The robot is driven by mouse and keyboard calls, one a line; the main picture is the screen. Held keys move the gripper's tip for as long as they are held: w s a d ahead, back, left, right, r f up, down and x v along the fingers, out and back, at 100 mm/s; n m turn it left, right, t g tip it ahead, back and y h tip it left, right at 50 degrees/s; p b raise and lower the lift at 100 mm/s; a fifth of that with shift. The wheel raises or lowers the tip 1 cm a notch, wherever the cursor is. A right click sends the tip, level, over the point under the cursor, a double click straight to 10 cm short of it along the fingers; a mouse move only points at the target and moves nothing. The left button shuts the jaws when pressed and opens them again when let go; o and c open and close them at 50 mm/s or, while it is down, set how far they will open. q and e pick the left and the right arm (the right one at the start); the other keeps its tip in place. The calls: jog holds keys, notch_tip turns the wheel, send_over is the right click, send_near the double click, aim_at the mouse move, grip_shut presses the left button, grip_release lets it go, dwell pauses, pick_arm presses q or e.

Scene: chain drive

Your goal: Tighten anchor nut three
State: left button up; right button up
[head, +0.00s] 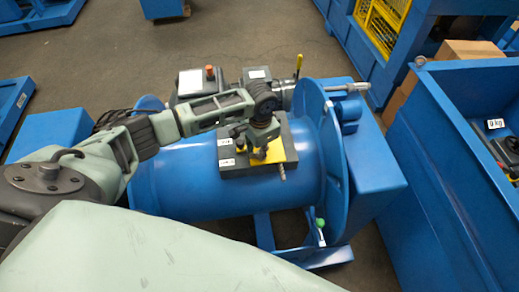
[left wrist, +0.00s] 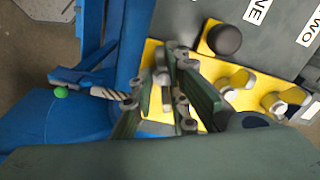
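A blue drum (head: 190,190) carries a dark grey block (head: 228,152) with white labels. A yellow plate (head: 275,153) lies on the block, and a rope end (head: 282,172) sticks out in front of it. My left gripper (head: 262,150) points down over the yellow plate. In the left wrist view, the yellow plate (left wrist: 205,68) bears grey nuts, with two (left wrist: 237,82) (left wrist: 275,102) right of the fingers. My left gripper's fingers (left wrist: 167,70) are around or beside another grey part at the plate's left end. They hide most of it, and their closure is unclear. My right gripper is not in view.
A black knob (left wrist: 223,40) stands on the block near the labels. A box with an orange button (head: 203,82) and a yellow-handled lever (head: 299,65) stand behind the drum. A blue bin (head: 440,150) is at the right. Bare floor lies behind.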

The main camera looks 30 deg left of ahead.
pick_arm(q)
jog(key=shift+w+a+r, duration=0.1)
jog(key=shift+w+a, duration=0.05)
grip_shut()
jog(key=shift+a+r, duration=0.1)
jog(key=shift+r+m+p, duration=0.15)
jog(key=shift+m+p, duration=0.6)
jog(key=shift+m, duration=0.15)
jog(key=shift+w+m+p, duration=0.2)
jog(key=shift+m+p, duration=0.2)
jog(key=shift+m, duration=1)
jog(key=o, duration=0.6)
grip_release()
jog(key=shift+c, duration=0.2)
jog(key=shift+o, duration=0.2)
jog(key=shift+f, duration=0.2)
